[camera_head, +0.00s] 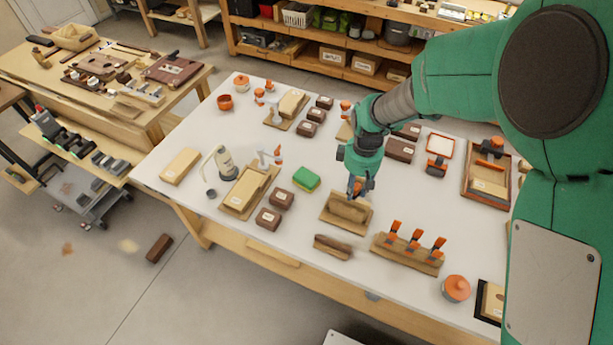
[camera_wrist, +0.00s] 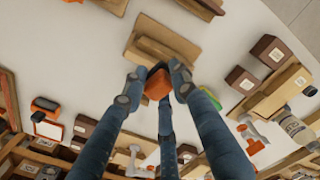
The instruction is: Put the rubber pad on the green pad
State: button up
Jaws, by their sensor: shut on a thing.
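The green pad (camera_head: 306,178) lies on the white bench left of my gripper (camera_head: 357,187). It has a bright green top and a tan lower edge. In the wrist view a green patch of it (camera_wrist: 211,98) shows beside a finger. My gripper (camera_wrist: 157,78) is shut on a small orange block (camera_wrist: 158,84) with a dark end, held above a brown wooden block on a tan board (camera_head: 332,218). I cannot tell for certain whether the orange block is the rubber pad; no other thing is clearly one.
Dark brown labelled blocks (camera_head: 268,218) and a tan box on a board (camera_head: 245,188) stand left. A rack with orange-topped clamps (camera_head: 408,252) and an orange round pot (camera_head: 456,288) stand in front right. Bare bench surrounds the green pad.

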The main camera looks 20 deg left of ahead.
jog(key=s+a+n, duration=0.4)
jog(key=s+a, duration=0.1)
jog(key=a, duration=0.4)
jog(key=shift+w+a+f, duration=0.1)
jog(key=shift+a+f, duration=0.15)
jog(key=shift+f, duration=1.15)
jog(key=shift+a+f, duration=0.2)
jog(key=shift+f, duration=1.2)
jog(key=shift+w, duration=0.1)
jog(key=b, duration=0.2)
send_over(306, 176)
jog(key=shift+f, duration=0.75)
jog(key=shift+f+b, duration=0.65)
jog(key=shift+f, duration=1.1)
jog(key=shift+f, duration=0.15)
